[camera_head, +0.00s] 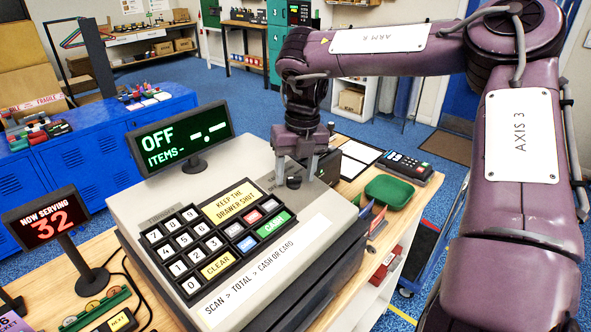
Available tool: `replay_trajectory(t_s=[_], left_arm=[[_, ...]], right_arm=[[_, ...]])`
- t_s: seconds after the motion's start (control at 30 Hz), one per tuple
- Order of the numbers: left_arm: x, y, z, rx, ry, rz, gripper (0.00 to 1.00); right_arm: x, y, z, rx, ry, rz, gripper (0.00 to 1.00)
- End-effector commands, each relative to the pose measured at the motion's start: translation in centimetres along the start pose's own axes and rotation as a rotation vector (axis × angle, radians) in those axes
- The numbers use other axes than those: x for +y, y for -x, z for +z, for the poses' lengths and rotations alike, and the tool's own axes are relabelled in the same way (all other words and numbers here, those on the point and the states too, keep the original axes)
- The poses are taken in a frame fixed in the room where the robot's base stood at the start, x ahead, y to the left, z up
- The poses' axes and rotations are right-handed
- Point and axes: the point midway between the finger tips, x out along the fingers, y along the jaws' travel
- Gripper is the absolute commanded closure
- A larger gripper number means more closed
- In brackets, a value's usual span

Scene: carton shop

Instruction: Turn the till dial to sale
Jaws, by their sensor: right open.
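The till (225,160) stands on the wooden counter, with a sloped keypad and a raised display (180,138) that reads OFF and ITEMS. My right gripper (295,178) points down at the far right part of the till's top, its fingers apart. A small dark knob (294,183), which looks like the till dial, shows between and below the fingertips. The gripper covers most of it, so its markings and pointer cannot be read. I cannot tell whether the fingers touch it. My left gripper is not in view.
A NOW SERVING 32 sign (52,218) stands left of the till. Blue lockers (85,160) are behind. Blue floor beyond is mostly clear.

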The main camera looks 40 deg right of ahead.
Motion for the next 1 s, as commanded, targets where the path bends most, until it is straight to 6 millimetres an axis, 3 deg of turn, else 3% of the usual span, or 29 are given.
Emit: replay_trajectory(t_s=[0.13, 0.47, 0.77, 1.0], left_arm=[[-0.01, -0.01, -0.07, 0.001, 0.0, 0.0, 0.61], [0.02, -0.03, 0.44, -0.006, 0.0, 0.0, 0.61], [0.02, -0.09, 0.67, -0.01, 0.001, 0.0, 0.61], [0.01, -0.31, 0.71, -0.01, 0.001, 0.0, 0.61]], right_arm=[[0.0, 0.0, 0.0, 0.0, 0.0, 0.0, 0.45], [0.0, 0.03, 0.01, 0.0, 0.0, 0.001, 0.89], [-0.03, 0.03, 0.01, 0.0, -0.037, 0.008, 0.9], [-0.06, 0.04, 0.04, -0.001, -0.169, 0.036, 0.9]])
